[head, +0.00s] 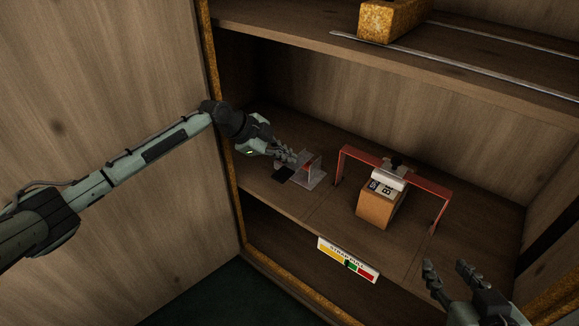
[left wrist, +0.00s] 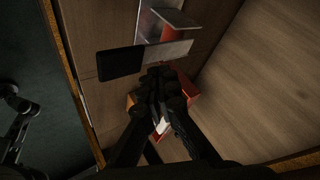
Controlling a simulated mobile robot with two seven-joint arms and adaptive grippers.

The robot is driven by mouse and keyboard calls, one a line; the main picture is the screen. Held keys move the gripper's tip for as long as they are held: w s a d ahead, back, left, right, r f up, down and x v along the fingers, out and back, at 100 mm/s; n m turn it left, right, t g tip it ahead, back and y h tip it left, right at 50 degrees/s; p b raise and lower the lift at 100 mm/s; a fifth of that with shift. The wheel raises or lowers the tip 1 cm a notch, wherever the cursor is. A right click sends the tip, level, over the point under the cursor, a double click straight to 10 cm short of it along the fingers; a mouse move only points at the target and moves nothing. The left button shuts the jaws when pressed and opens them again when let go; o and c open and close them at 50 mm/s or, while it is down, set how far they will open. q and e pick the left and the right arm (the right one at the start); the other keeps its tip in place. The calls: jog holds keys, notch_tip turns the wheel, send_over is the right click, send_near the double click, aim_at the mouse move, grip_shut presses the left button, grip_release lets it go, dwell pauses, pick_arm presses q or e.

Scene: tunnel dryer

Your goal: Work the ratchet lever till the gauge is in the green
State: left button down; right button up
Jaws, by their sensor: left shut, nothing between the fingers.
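The ratchet (head: 312,176), a grey metal bracket with some red strap in it, sits on the shelf left of centre. Its lever has a black grip (head: 284,173) pointing left; the grip also shows in the left wrist view (left wrist: 120,63). My left gripper (head: 290,157) is shut and empty, just above and beside the lever; I cannot tell whether it touches. The gauge (head: 347,260) on the shelf's front edge has yellow, green and red bands; its pointer is too small to read surely. My right gripper (head: 452,270) is open and empty at the lower right.
A red strap (head: 428,185) arches over a brown box (head: 377,207) with a grey-black piece on top, right of the ratchet. An upper shelf (head: 300,22) with a yellowish block (head: 390,18) is overhead. A wooden panel (head: 100,90) stands at left.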

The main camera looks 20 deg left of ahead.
aim_at(288, 168)
pick_arm(q)
notch_tip(288, 168, up, 5)
jog(key=p, duration=0.3)
jog(key=shift+w+f, duration=0.1)
jog(key=shift+w, duration=0.05)
jog(key=shift+d+f, duration=0.1)
dwell(0.6)
